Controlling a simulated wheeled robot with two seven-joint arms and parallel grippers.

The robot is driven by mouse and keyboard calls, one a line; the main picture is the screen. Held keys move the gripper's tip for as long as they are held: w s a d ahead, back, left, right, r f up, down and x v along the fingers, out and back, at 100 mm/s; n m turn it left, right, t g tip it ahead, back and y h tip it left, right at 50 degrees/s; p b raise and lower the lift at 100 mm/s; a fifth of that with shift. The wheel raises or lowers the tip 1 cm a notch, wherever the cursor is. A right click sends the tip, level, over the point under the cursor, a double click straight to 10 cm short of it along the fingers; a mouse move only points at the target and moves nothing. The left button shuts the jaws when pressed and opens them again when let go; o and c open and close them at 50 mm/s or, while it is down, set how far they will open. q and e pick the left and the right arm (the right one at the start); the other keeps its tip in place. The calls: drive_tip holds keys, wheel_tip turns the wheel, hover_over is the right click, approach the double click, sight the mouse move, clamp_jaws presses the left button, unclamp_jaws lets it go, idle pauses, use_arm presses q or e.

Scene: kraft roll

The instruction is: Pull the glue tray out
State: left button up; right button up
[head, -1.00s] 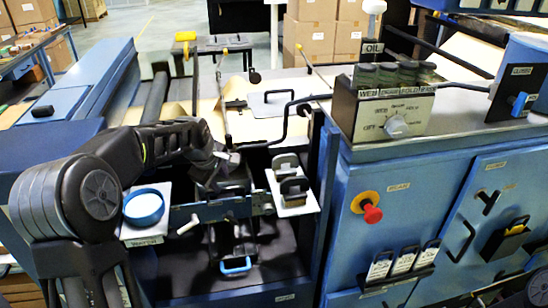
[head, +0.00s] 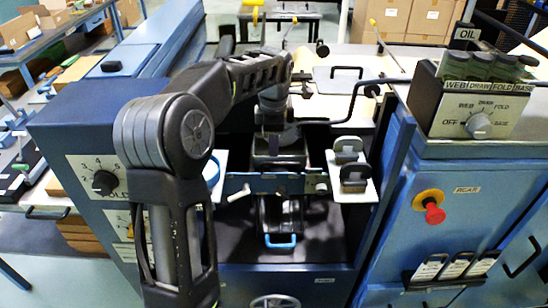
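A dark tray-like unit with a blue handle (head: 281,241) sits low in the machine's open bay, below a blue crossbar (head: 262,184). I take it for the glue tray; its label is too small to read. My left arm comes in from the left and bends down over the bay. My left gripper (head: 276,138) points down behind the crossbar, above a grey metal box (head: 278,160). It is apart from the blue handle. Its fingertips are hard to make out, so I cannot tell whether it is open or shut. My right gripper is not in view.
Two dark-handled blocks stand on a white plate (head: 352,193) right of the crossbar. A white handle (head: 239,194) juts out left. A cabinet with a red knob (head: 434,213) stands right, and a dial panel (head: 104,182) left. The space before the blue handle looks clear.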

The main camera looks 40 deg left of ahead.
sight(274, 163)
use_arm(q)
drive_tip(key=f, duration=0.4)
drive_tip(key=w+a+f+p, duration=0.1)
drive_tip(key=f, duration=0.2)
drive_tip(key=shift+w, duration=0.1)
clamp_jaws()
idle(1.3)
